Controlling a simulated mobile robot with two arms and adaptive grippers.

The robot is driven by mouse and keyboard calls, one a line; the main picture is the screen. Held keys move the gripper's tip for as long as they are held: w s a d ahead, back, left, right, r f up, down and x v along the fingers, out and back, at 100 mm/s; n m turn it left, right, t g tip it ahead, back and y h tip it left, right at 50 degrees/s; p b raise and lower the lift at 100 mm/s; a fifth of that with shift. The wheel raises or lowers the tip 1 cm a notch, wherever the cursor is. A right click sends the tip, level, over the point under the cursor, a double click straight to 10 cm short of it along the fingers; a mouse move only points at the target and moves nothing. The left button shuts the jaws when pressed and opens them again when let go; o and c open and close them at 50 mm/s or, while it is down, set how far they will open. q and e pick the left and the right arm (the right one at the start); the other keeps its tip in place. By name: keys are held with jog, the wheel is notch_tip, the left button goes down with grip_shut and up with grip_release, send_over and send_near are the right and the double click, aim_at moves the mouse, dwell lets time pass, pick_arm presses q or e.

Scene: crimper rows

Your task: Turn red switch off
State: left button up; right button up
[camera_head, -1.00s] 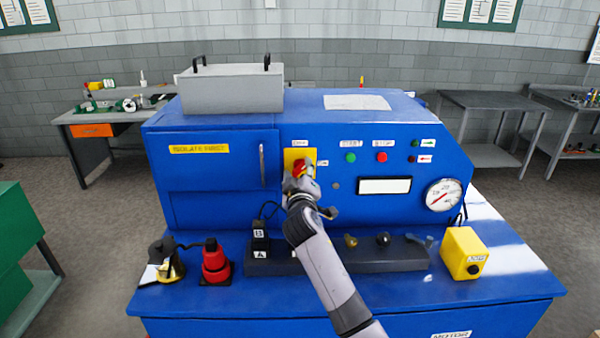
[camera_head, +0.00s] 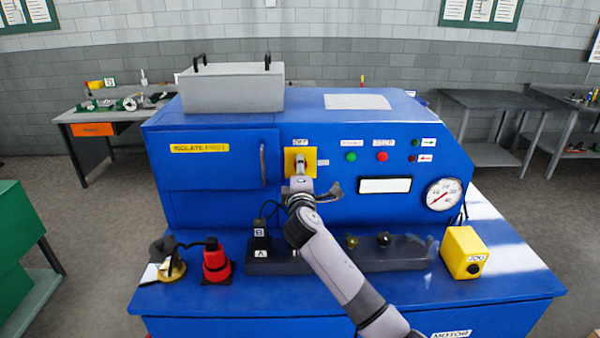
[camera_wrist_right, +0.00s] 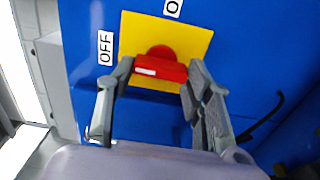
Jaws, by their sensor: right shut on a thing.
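The red switch (camera_wrist_right: 162,66) is a knob with a bar-shaped handle on a yellow plate (camera_wrist_right: 195,41). My right gripper (camera_wrist_right: 160,73) is shut on the handle, with one finger at each end. In the right wrist view the bar lies nearly level, and its white mark is at the left end, on the side of the OFF label (camera_wrist_right: 105,47). A second, partly cut-off label sits above the plate. In the head view my right gripper (camera_head: 300,178) covers the handle in front of the yellow plate (camera_head: 310,156). My left gripper is not in view.
The switch is on a blue machine (camera_head: 230,195) with green (camera_head: 350,156) and red (camera_head: 381,156) buttons to its right. A door handle (camera_head: 263,165) sticks out at left. Below stand a red plug (camera_head: 216,262), a dark socket block (camera_head: 390,258) and a yellow box (camera_head: 463,252).

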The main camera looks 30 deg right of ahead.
jog(key=shift+f+n, duration=0.1)
jog(key=shift+n, duration=0.2)
jog(key=o, duration=1.1)
jog(key=shift+o, duration=0.2)
jog(key=shift+s+a, duration=0.1)
jog(key=v, duration=1.1)
jog(key=shift+s, duration=0.35)
jog(key=shift+a, duration=0.1)
